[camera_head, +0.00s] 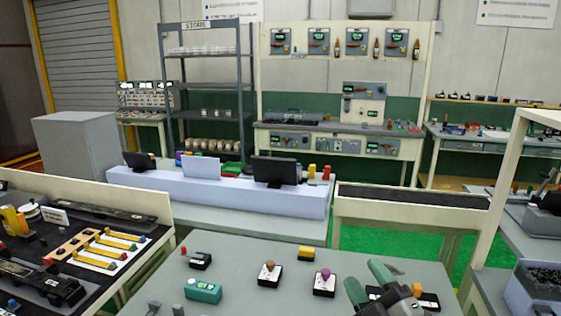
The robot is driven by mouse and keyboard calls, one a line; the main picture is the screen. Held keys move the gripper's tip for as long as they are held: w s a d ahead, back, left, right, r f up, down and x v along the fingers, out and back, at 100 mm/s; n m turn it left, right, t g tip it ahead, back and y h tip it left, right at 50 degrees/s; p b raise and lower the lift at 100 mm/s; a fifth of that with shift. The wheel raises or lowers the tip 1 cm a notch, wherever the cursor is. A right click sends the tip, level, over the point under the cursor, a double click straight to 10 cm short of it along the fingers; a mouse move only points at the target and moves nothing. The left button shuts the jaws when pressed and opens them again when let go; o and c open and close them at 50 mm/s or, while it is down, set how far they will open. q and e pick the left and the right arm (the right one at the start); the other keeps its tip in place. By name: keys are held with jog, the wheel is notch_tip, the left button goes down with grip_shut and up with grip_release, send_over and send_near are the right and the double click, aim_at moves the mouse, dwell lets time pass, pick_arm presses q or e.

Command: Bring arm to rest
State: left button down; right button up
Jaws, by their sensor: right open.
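My right gripper (371,284) is low in the head view, over the front right of the grey-green table (240,262). Its two greenish-grey fingers are apart, and I see nothing held between them. A small part with an orange knob (417,290) is just right of the fingers, partly hidden by them.
A dark workbench (85,225) with yellow clips is at left. A bin (535,290) is at lower right.

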jog(key=s+d+f+m+g+h, duration=0.3)
jog(key=s+f+m+h, duration=0.15)
jog(key=f+m, duration=0.2)
jog(key=s+d+f+m+g+h, duration=0.35)
jog(key=f+m+h, duration=0.25)
jog(key=f, duration=0.2)
jog(key=s+f+m+g+y, duration=0.1)
jog(key=s+f+g, duration=0.45)
jog(key=s, duration=0.35)
jog(key=s+f+m+g+y, duration=0.1)
jog(key=s+f+g, duration=0.45)
jog(key=s, duration=0.35)
notch_tip(320, 180, down, 33)
jog(key=a+b, duration=0.1)
jog(key=b, duration=0.6)
jog(key=s+d+f+g+b, duration=0.1)
jog(key=s+f+b, duration=0.2)
jog(key=s+f, duration=0.5)
jog(key=s+d+f+g+b, duration=0.1)
jog(key=s+d+f+b, duration=0.1)
jog(key=s+f, duration=0.6)
notch_tip(320, 180, down, 7)
jog(key=shift+s+r+h+b, duration=0.15)
jog(key=shift+s+h+b, duration=0.2)
jog(key=shift+b, duration=0.45)
